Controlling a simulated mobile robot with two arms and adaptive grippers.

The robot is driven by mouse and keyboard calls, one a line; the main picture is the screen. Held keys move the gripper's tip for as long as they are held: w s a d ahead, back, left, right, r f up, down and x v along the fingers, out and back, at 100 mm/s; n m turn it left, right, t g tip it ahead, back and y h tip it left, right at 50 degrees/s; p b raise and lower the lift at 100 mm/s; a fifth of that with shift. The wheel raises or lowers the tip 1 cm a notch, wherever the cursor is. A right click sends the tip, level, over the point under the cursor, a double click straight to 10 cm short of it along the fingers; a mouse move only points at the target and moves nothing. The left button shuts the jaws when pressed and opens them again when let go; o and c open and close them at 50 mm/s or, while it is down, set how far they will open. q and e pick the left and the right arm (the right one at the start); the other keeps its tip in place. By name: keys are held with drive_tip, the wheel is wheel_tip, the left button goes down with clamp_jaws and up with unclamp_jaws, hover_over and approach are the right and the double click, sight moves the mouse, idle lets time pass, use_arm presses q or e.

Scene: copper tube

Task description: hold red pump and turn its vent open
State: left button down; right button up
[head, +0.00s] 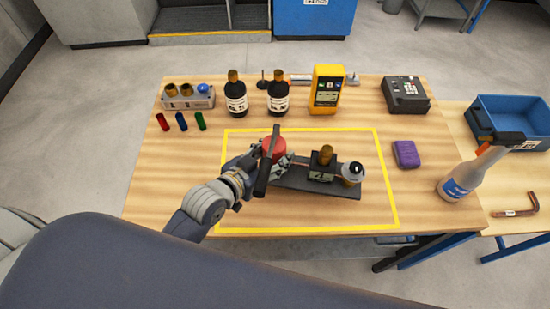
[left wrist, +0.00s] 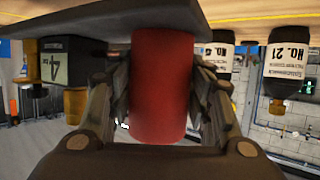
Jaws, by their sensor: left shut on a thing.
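The red pump (head: 274,146) is a red cylinder at the left end of a dark base plate (head: 338,190) in the head view. My left gripper (head: 273,160) is closed around its side. In the left wrist view, the red body (left wrist: 163,85) sits between both fingers, which touch or nearly touch it on each side. A long dark bar (head: 267,165) crosses in front of the pump in the head view; I cannot tell what it belongs to. I cannot make out the vent. My right gripper is in neither view.
A block marked 4 with a brass top (head: 323,165) and a round white-and-black part (head: 352,173) share the plate. Two dark bottles (head: 236,97) (head: 278,97) and a yellow meter (head: 326,88) stand behind. A spray bottle (head: 465,180) is right. The yellow-taped area's front is clear.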

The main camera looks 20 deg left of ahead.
use_arm(q)
drive_tip(key=w+a, duration=0.2)
drive_tip(key=w, duration=0.4)
drive_tip(key=shift+w+a+r, duration=0.2)
drive_tip(key=shift+a+r, duration=0.2)
drive_tip(key=shift+r, duration=0.05)
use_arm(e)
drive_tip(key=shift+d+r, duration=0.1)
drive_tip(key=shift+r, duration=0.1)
use_arm(q)
drive_tip(key=shift+f+b, duration=1.3)
drive_tip(key=shift+f, duration=1.1)
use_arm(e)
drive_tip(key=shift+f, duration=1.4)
use_arm(q)
drive_tip(key=shift+f, duration=0.1)
drive_tip(key=shift+s+f, duration=0.25)
drive_tip(key=shift+f, duration=0.2)
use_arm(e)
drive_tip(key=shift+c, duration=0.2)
